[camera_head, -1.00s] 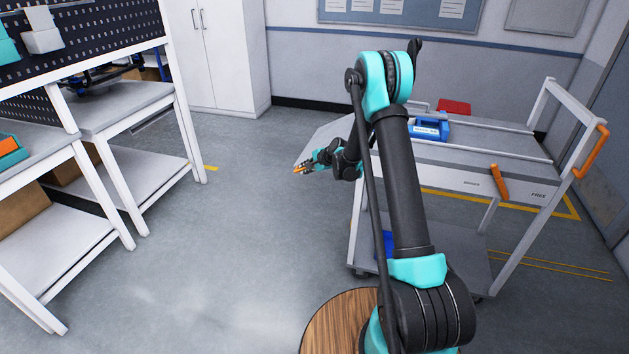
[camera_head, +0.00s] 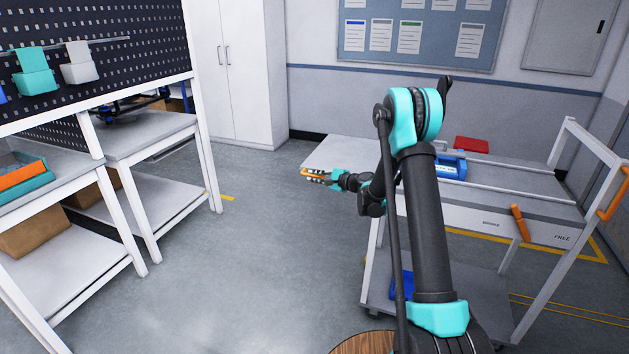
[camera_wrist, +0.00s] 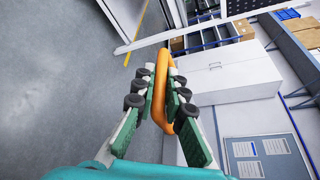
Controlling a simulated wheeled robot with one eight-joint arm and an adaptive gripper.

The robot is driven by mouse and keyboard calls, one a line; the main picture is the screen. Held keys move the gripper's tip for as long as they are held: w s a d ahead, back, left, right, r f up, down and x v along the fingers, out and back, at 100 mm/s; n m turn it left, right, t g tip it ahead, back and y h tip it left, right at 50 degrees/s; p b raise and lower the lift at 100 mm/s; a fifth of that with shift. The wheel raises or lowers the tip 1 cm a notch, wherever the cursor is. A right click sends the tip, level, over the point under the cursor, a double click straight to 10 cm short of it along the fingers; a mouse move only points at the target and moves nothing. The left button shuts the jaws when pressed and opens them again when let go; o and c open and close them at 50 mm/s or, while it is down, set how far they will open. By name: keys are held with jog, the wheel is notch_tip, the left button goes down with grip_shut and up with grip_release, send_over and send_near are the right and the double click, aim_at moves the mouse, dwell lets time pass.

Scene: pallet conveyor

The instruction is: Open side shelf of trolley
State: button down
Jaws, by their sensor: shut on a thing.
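The trolley (camera_head: 480,215) stands at the right in the head view. Its grey side shelf (camera_head: 350,152) sticks out to the left at the trolley's far left end, looking roughly level with the top. My gripper (camera_head: 314,176) is at the shelf's outer left edge. In the wrist view my gripper (camera_wrist: 163,80) is shut on an orange handle (camera_wrist: 172,60), a rounded loop lying between the two padded fingers. My arm hides part of the trolley's left side and the shelf's joint with it.
An orange lever (camera_head: 520,222) is on the trolley's front between printed labels, and an orange push handle (camera_head: 613,195) is at its right end. A blue case (camera_head: 450,168) and red object (camera_head: 472,145) lie on top. Workbenches (camera_head: 150,125) stand left; floor between is clear.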

jog(key=shift+w+d+r, duration=0.1)
jog(key=shift+w+r, duration=0.1)
jog(key=c, duration=1.6)
grip_release()
jog(key=shift+s, duration=0.1)
jog(key=v, duration=1.2)
jog(key=shift+s, duration=0.1)
